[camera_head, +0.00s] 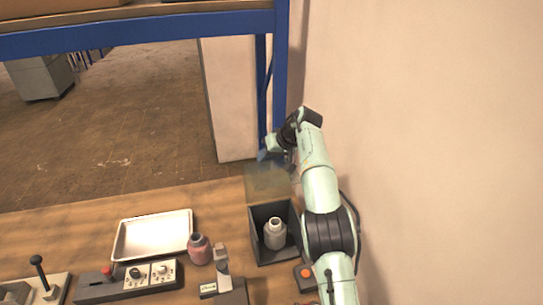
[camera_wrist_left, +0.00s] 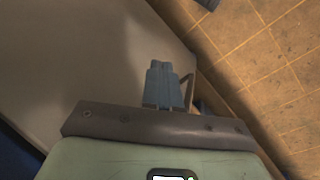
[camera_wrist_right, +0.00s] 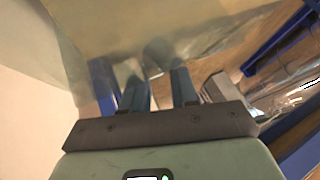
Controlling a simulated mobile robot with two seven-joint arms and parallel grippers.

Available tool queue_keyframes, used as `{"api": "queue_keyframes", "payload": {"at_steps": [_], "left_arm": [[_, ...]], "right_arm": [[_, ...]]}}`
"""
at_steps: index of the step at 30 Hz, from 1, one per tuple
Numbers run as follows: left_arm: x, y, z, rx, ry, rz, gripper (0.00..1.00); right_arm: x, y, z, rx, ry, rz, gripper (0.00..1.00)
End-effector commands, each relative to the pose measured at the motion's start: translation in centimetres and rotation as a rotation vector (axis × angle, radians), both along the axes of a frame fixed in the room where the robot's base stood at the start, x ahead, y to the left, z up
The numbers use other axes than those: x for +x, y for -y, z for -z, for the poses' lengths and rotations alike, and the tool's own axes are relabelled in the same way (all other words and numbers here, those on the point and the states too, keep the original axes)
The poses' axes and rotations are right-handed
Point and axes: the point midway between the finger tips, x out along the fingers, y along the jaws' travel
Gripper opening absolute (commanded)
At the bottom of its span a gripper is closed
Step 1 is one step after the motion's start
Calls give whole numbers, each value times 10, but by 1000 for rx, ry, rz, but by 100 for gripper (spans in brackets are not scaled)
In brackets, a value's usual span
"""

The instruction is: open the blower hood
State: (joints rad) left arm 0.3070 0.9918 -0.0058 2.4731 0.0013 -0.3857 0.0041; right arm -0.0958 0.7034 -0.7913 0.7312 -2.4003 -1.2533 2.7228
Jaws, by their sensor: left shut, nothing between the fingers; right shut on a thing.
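The blower hood is a dark open-topped box (camera_head: 258,250) on the bench with a translucent lid (camera_head: 266,184) raised at its back edge. A pale bottle (camera_head: 275,234) stands inside the box. My right gripper (camera_head: 268,154) is at the top of the raised lid, behind the box. In the right wrist view my right gripper (camera_wrist_right: 156,78) has its fingers a little apart, shut on what looks like the lid's handle (camera_wrist_right: 157,54); the translucent lid (camera_wrist_right: 140,22) spreads beyond. My left gripper (camera_wrist_left: 163,85) is shut and empty, seen only in its wrist view.
A white tray (camera_head: 153,236), a red bottle (camera_head: 199,249), a control box (camera_head: 130,281) and a joystick (camera_head: 40,272) are left of the box. An orange button (camera_head: 305,273) is in front of it. A wall (camera_head: 430,130) is close on the right; a blue rack post (camera_head: 280,65) stands behind.

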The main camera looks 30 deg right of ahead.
Motion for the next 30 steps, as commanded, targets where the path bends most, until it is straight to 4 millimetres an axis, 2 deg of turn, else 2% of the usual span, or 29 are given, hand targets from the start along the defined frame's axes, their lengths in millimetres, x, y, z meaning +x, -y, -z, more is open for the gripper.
{"api": "queue_keyframes", "payload": {"at_steps": [1, 12, 13, 15, 25, 30], "left_arm": [[-2, 0, 1, 0, -2, 0, 0], [-2, 0, 1, 0, -2, 0, 0], [-2, 0, 1, 0, -2, 0, 0], [-2, 0, 1, 0, -2, 0, 0], [-1, 0, 1, 0, -1, -1, 0], [0, 0, 0, 0, 0, 0, 0]], "right_arm": [[-3, 2, 14, -2, -34, 1, 0], [-3, 1, 14, -1, -37, 0, 0], [-3, 1, 14, -1, -37, 0, 35], [-3, 1, 14, -1, -35, -1, 55], [-2, 0, 5, 0, -20, -2, 55], [-13, 6, -13, 0, -16, -1, 55]]}}
